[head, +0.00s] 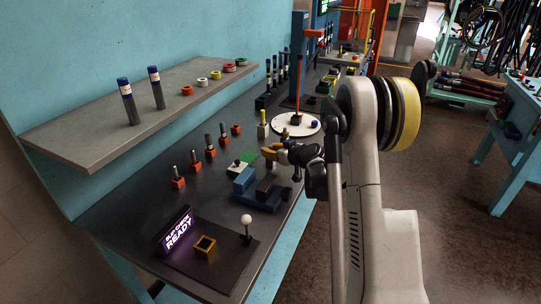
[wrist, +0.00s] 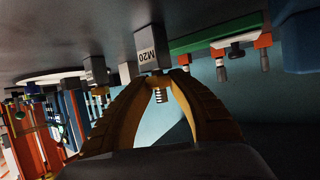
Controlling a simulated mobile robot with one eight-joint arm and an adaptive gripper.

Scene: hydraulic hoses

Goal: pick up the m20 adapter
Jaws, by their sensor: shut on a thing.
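The m20 adapter (wrist: 159,90) shows in the wrist view as a small brass-coloured piece with a threaded, silvery end. It is between my gripper's (wrist: 158,80) two yellow fingers, which are shut on it. A grey block (wrist: 151,46) labelled M20 is right at the fingertips, in line with the adapter. I cannot tell whether the adapter still touches this block. In the head view my gripper (head: 269,153) is low over the dark bench, beyond the blue vise-like block. The adapter is too small or hidden to make out there.
A blue block fixture (head: 246,182) and a green-and-white piece (head: 243,162) sit close to my gripper. A white round plate (head: 296,124) lies behind it. Orange holders (head: 178,183) line the bench's left. A lit READY sign (head: 177,232) stands in front.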

